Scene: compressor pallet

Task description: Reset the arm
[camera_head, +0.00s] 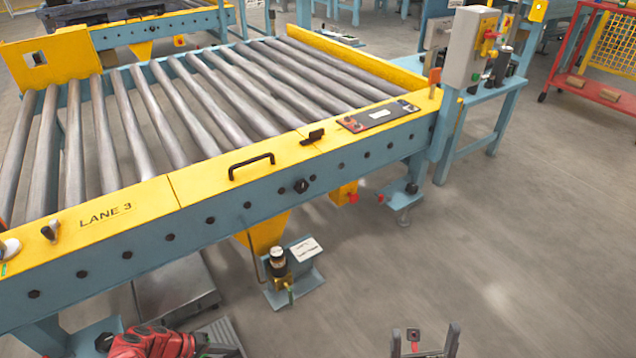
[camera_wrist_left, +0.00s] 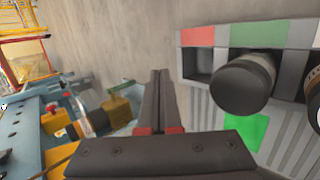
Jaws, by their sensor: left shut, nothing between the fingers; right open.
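My left gripper (camera_wrist_left: 161,75) shows in the left wrist view. Its two dark fingers are together, with nothing between them. They are above the floor, beside a grey holder (camera_wrist_left: 205,150) with a black cylinder (camera_wrist_left: 243,88) in it. I cannot clearly make out this gripper in the head view. My right gripper (camera_head: 425,340) is at the bottom edge of the head view. Its two grey fingers stand well apart with nothing between them. Most of both arms is out of the picture.
The roller conveyor (camera_head: 150,190) marked LANE 3 fills the left and middle. A small pump-like unit (camera_head: 279,265) stands on the floor before it. A red object (camera_head: 150,343) is at the bottom left. A red cart (camera_head: 600,90) is at the far right. Floor at right is clear.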

